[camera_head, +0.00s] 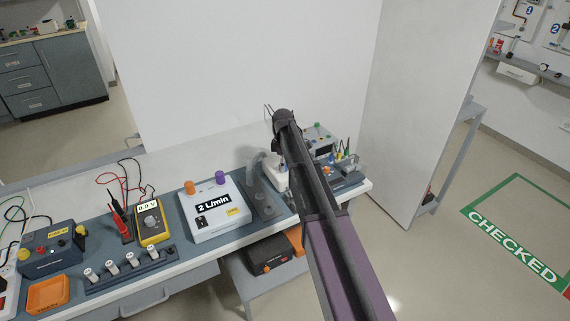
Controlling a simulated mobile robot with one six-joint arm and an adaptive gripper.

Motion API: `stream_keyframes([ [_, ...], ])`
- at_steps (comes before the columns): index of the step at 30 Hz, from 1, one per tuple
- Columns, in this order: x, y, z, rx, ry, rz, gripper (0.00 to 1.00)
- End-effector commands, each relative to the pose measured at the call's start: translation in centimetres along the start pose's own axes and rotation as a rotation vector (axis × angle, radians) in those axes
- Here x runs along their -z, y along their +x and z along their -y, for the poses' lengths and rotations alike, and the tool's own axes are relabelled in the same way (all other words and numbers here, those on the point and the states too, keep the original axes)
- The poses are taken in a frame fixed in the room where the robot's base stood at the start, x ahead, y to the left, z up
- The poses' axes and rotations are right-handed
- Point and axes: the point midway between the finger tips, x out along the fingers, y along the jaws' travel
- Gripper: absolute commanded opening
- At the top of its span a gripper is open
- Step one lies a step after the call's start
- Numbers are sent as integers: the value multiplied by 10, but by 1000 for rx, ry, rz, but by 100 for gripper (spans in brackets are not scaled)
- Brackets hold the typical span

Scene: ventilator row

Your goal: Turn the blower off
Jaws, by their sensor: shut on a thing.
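No device in view carries a label that I can read as blower. A white unit (277,181) with a grey curved hose (257,166) stands on the bench, partly hidden behind my arm. Left of it is a white box (212,214) with a "2 L/min" display, an orange knob, a purple knob and a black rocker switch (201,222). I cannot read the switch's position. My arm reaches from the lower right up over the bench. No gripper fingers can be made out; they seem hidden behind the arm's far end.
The bench (185,266) also bears a yellow meter (152,224) reading 0.0 V, a row of posts (130,266), a dark blue box (51,250) and an orange tray (47,294). More equipment (320,141) stands right of my arm. A white partition (405,110) rises beyond the bench's right end.

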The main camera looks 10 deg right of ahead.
Motion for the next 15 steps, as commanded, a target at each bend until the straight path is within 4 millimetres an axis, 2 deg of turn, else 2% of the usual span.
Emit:
stream_keyframes([
  [4, -3, 0, -6, -11, 3, 6, 2],
  [5, -3, 0, -6, -11, 3, 6, 58],
  [7, -3, 0, -5, -10, 3, 6, 79],
  [8, -3, 0, -5, -9, 3, 6, 84],
  [15, -2, 0, -3, -6, 2, 3, 84],
])
